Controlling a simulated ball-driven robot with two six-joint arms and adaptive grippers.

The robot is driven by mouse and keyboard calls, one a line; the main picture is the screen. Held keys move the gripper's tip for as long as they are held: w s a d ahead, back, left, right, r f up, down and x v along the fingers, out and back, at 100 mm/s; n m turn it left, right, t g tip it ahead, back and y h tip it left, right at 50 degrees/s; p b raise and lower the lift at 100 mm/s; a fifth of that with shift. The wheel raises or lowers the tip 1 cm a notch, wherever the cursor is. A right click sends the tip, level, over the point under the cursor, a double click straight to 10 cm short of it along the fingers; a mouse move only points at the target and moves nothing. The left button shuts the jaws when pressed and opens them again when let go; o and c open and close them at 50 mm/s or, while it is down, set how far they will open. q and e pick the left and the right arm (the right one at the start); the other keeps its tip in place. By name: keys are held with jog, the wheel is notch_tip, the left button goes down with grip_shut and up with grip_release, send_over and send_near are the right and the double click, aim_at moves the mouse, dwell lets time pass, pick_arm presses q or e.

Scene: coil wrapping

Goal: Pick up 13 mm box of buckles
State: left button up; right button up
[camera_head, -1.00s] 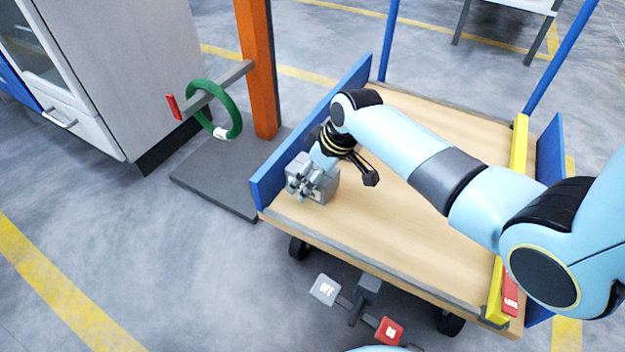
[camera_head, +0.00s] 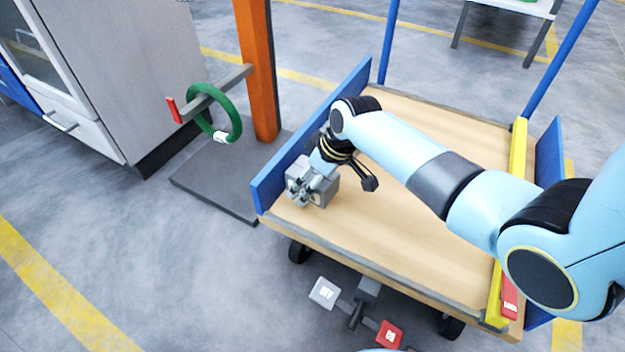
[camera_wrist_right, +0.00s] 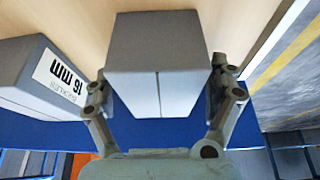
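A plain grey box (camera_wrist_right: 158,60) sits between the fingers of my right gripper (camera_wrist_right: 160,85) in the right wrist view. The fingers are against both its sides, and no label shows on it, so I cannot read its size. A second grey box (camera_wrist_right: 40,78), marked 16 mm buckles, lies to its left in that view. In the head view my right gripper (camera_head: 304,190) is over the grey boxes (camera_head: 325,190) at the cart's left front corner and partly hides them. My left gripper is not in view.
The wooden cart (camera_head: 420,240) has a blue board (camera_head: 310,140) close beside the boxes and a yellow strip at right. A green ring (camera_head: 232,115) hangs on an arm of the orange post (camera_head: 258,70). Most of the cart's deck is clear.

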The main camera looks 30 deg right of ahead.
jog(key=c, duration=1.6)
jog(key=shift+r, duration=0.1)
jog(key=shift+c, duration=0.2)
